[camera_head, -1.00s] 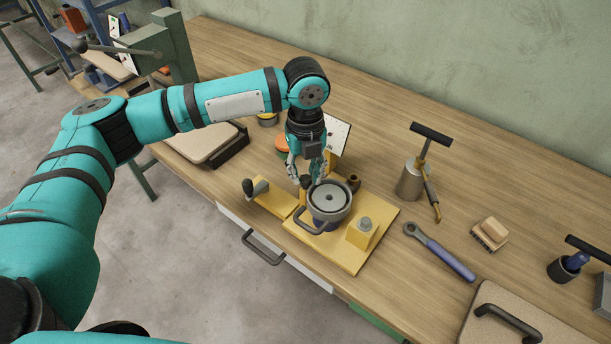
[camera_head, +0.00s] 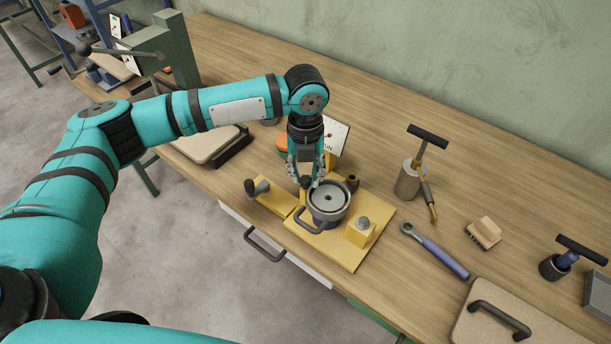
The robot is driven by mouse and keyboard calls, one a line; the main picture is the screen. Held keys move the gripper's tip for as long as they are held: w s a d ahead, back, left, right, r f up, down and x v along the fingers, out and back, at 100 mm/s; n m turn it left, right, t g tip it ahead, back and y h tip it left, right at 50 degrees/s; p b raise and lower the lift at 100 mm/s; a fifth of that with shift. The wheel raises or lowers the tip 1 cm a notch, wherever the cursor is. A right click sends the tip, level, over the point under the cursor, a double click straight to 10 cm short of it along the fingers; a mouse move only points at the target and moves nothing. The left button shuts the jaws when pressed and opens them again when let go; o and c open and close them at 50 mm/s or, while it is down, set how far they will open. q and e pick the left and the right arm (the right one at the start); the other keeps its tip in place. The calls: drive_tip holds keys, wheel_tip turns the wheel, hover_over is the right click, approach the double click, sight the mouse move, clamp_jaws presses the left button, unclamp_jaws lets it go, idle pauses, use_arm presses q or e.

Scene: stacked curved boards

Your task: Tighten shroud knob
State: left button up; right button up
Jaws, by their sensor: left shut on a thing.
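My left gripper (camera_head: 305,181) points straight down at the back left of a round grey metal shroud (camera_head: 329,198) with a pale disc top and a dark centre. The shroud sits on a yellow fixture plate (camera_head: 342,249). The gripper's fingers are around a small dark knob (camera_head: 305,183) beside the shroud's rim; the fingers partly hide it. A second dark brown knob (camera_head: 352,182) stands at the shroud's back right, free of the gripper. A curved handle (camera_head: 308,222) projects from the shroud's front left. My right gripper is out of view.
A yellow block with a grey bolt (camera_head: 360,230) stands on the plate's right. A dark-handled lever (camera_head: 257,188) is at the left. A sign (camera_head: 334,136) stands close behind the gripper.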

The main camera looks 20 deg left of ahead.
use_arm(q)
drive_tip(key=shift+r+m+p, duration=0.1)
drive_tip(key=shift+m+p, duration=0.95)
drive_tip(key=shift+m, duration=0.65)
drive_tip(key=shift+m+p, duration=0.6)
drive_tip(key=shift+p, duration=0.05)
drive_tip(key=o, duration=0.8)
drive_tip(key=shift+c, duration=0.2)
